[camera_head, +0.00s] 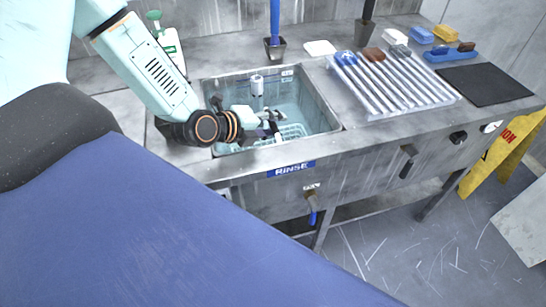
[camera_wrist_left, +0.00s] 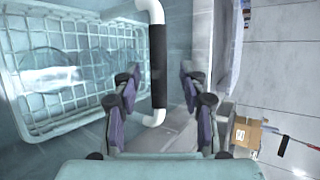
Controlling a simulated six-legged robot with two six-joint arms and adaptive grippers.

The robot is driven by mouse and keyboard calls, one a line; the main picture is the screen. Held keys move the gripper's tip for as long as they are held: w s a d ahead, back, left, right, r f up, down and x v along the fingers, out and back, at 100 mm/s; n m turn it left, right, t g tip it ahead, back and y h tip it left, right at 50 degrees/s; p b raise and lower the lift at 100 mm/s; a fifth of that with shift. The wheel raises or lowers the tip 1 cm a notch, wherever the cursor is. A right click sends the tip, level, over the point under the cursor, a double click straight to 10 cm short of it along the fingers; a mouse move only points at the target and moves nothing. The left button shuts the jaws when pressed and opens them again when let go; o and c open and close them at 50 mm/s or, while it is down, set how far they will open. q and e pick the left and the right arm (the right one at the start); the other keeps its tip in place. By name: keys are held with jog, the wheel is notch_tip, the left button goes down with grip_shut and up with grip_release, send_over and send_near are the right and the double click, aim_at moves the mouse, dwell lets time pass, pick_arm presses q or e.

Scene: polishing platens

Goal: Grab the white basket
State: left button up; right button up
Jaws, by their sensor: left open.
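The white wire basket (camera_head: 293,132) sits down in the rinse sink, partly hidden by my left gripper. In the left wrist view the basket (camera_wrist_left: 60,108) fills the left side, with clear round pieces showing inside its mesh. Its upright white handle with a black grip (camera_wrist_left: 158,65) appears between my fingers in the picture. My left gripper (camera_head: 270,122) is over the sink opening; it also shows in the left wrist view (camera_wrist_left: 160,92), open, with fingers on either side of the handle and no visible grasp. My right gripper is not in view.
The sink's metal rim (camera_head: 335,127) surrounds the gripper, and a white cylindrical fitting (camera_head: 257,85) stands at its back. A ribbed rack (camera_head: 395,85), a dark mat (camera_head: 484,84) and brushes (camera_head: 449,52) lie to the right. A yellow sign (camera_head: 500,155) stands beyond the bench.

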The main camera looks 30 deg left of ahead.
pick_arm(q)
jog(key=shift+w+a+f, duration=0.1)
jog(key=shift+w+f, duration=0.35)
jog(key=shift+w, duration=0.05)
jog(key=shift+r, duration=0.1)
jog(key=shift+c, duration=0.8)
jog(key=c, duration=0.6)
grip_shut()
jog(key=shift+r, duration=0.1)
